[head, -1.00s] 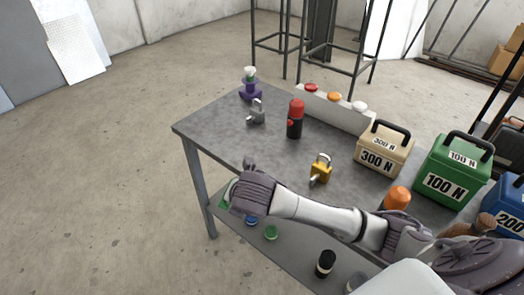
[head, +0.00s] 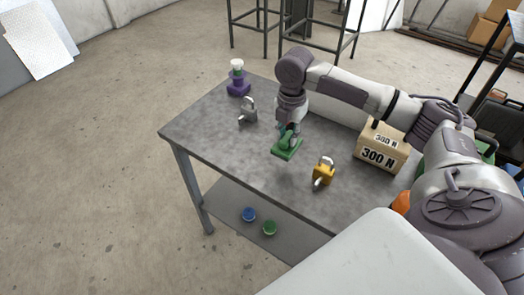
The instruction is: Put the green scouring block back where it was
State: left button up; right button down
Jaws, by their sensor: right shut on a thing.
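The green scouring block (head: 285,152) is at or just above the grey table top, near its middle. My right gripper (head: 289,137) points down from above and is shut on the block. Whether the block touches the table I cannot tell. The lower fingers partly cover the block's top. My left gripper is not in view.
A grey padlock (head: 248,112) and a purple object (head: 238,85) stand to the left on the grey table (head: 215,130). A yellow padlock (head: 323,173) is close on the right, with the 300 N weight (head: 380,150) beyond. Blue (head: 249,214) and green (head: 269,228) discs lie on the lower shelf.

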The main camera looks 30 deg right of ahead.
jog(key=w+a+f, duration=0.2)
jog(key=w+a+f+p, duration=0.1)
jog(key=w+a+f, duration=0.1)
jog(key=a+f, duration=0.1)
jog(key=shift+w+a+p, duration=0.1)
jog(key=shift+a+p, duration=0.05)
jog(key=shift+p, duration=0.15)
notch_tip(320, 180, down, 2)
jog(key=shift+f+p, duration=0.2)
jog(key=shift+p, duration=0.1)
jog(key=shift+f, duration=0.35)
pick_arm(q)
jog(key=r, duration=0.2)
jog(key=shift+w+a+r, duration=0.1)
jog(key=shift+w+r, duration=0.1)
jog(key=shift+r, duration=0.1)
pick_arm(e)
jog(key=c, duration=0.9)
grip_release()
jog(key=shift+c, duration=0.2)
pick_arm(q)
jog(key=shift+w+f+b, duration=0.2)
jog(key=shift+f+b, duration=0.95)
jog(key=shift+b, duration=0.05)
pick_arm(e)
notch_tip(320, 180, up, 12)
